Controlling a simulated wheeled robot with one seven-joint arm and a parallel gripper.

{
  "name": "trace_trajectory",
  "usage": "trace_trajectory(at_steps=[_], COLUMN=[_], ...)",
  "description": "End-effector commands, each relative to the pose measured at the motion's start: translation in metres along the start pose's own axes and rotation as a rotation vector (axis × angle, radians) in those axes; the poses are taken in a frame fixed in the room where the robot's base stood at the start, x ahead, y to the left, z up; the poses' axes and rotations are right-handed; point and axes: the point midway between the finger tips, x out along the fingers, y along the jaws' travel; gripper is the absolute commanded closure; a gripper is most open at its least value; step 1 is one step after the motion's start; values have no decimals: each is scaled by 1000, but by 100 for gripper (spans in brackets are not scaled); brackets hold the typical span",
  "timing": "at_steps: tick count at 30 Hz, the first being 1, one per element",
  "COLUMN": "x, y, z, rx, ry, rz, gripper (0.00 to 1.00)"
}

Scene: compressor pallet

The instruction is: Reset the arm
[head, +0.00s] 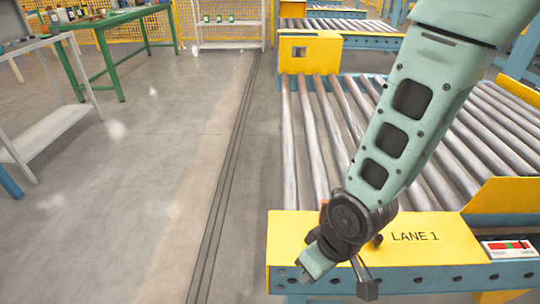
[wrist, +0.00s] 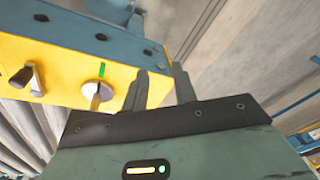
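My teal arm reaches down from the top right of the head view to the front end of the LANE 1 conveyor. My gripper (wrist: 160,70) shows two dark fingers in the wrist view, apart with nothing between them. In the head view the hand hangs at the front edge of the yellow LANE 1 panel (head: 425,236). In the wrist view the yellow panel (wrist: 58,68) lies beyond the fingers, to the left. It carries a dark knob (wrist: 22,76) and a round pale dial (wrist: 97,93) with a green mark. Contact with the panel cannot be told.
Metal rollers (head: 310,150) fill the conveyor behind the panel. A red, green and white indicator (head: 508,248) sits at its right end. A green table (head: 115,22) and a white bench (head: 60,128) stand at the left. The floor between them and the conveyor is clear.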

Motion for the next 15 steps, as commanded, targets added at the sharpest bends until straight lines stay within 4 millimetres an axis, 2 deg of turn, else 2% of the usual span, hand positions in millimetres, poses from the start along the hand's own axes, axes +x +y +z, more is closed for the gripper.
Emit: trace_trajectory(at_steps=[1,6,9,15], x=[-22,-84,-113,-156], y=[-2,-10,-13,-17], z=[-3,7,19,41], rx=[-3,-12,-18,-26], ry=[-1,-48,-77,-120], rz=[0,9,21,46], gripper=[72,72,72,72])
